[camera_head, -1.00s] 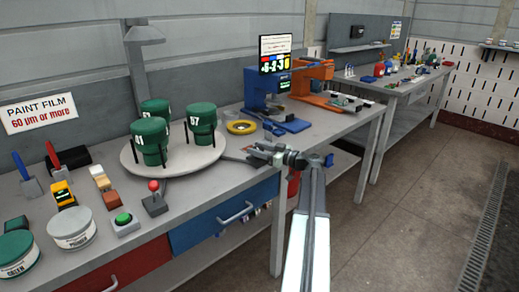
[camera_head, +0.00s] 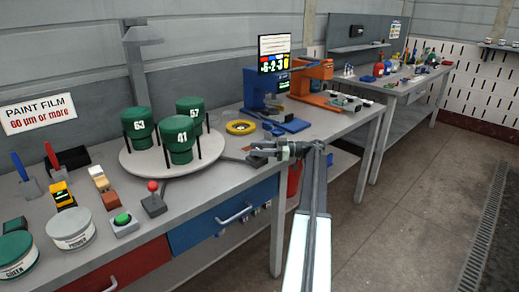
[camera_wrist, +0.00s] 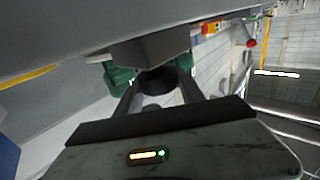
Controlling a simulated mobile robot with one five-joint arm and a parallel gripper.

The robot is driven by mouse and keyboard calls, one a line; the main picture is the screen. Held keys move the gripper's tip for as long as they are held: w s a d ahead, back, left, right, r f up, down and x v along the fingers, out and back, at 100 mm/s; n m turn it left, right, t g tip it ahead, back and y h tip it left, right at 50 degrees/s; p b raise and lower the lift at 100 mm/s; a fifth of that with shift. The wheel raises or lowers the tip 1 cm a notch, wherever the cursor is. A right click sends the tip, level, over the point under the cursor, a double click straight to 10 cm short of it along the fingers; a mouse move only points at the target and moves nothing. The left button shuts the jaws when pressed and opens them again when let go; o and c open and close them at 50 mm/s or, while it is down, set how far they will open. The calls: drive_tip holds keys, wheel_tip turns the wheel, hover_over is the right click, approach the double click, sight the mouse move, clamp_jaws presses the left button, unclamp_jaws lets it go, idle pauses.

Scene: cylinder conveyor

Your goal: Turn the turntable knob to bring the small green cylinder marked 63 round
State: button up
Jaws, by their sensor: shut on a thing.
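The round pale turntable (camera_head: 137,162) stands on the bench at the left in the head view. It carries three green cylinders: the one marked 63 (camera_head: 138,124) at the left, one marked 41 (camera_head: 180,143) at the front, and one (camera_head: 190,105) at the back right, its number partly hidden. My gripper (camera_head: 255,149) is at the bench's front edge, right of the turntable. In the wrist view its fingers are shut on a dark round knob (camera_wrist: 157,82) below a grey block (camera_wrist: 152,48). In the head view the gripper hides the knob.
A red-topped joystick (camera_head: 153,196) and a green button box (camera_head: 123,222) stand in front of the turntable. A yellow tape ring (camera_head: 240,127) and a blue machine (camera_head: 262,90) stand behind my gripper. Open floor lies to the right.

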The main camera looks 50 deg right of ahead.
drive_tip(key=shift+w+n+g+y, duration=0.1)
drive_tip(key=shift+n+g+y, duration=0.5)
drive_tip(key=shift+g+y, duration=0.1)
drive_tip(key=shift+a+f+n+g+y, duration=0.1)
drive_tip(key=shift+a+n+g+y, duration=0.05)
drive_tip(key=shift+n+g+y, duration=0.85)
drive_tip(key=o, duration=1.4)
drive_tip(key=shift+c, duration=0.2)
